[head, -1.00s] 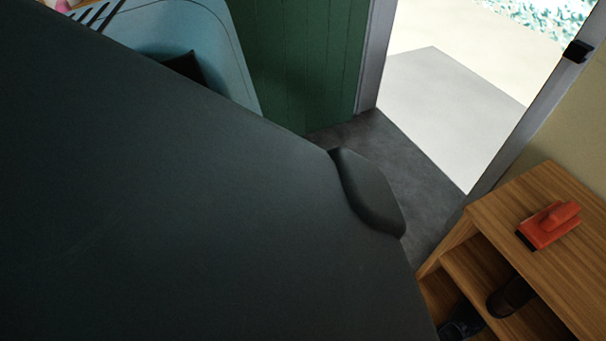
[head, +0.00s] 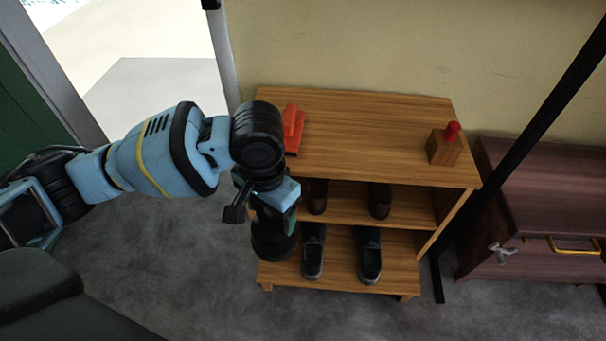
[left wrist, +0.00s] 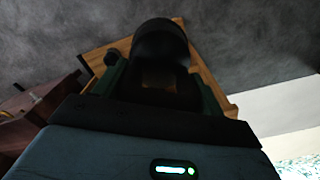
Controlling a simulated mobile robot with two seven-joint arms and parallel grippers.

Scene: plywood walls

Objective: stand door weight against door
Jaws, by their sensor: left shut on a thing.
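My left gripper (head: 277,208) is in front of the shelf's left end, pointing down. It is shut on a black, rounded thing (head: 272,240), which looks like the door weight and hangs upright beneath it. In the left wrist view the dark round weight (left wrist: 160,50) sits between the fingers, above grey floor. Its lower end is partly hidden there. The green door (head: 18,140) shows at the far left edge, beside the bright open doorway (head: 150,70). The held weight is well apart from the door. My right gripper is not in view.
A wooden shoe shelf (head: 350,130) holds an orange brush-like thing (head: 292,128), a wooden block with a red knob (head: 444,148) and several dark shoes (head: 369,255). A purple-brown chest (head: 550,200) and black pole (head: 530,130) stand right. Grey floor (head: 180,270) is clear at left.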

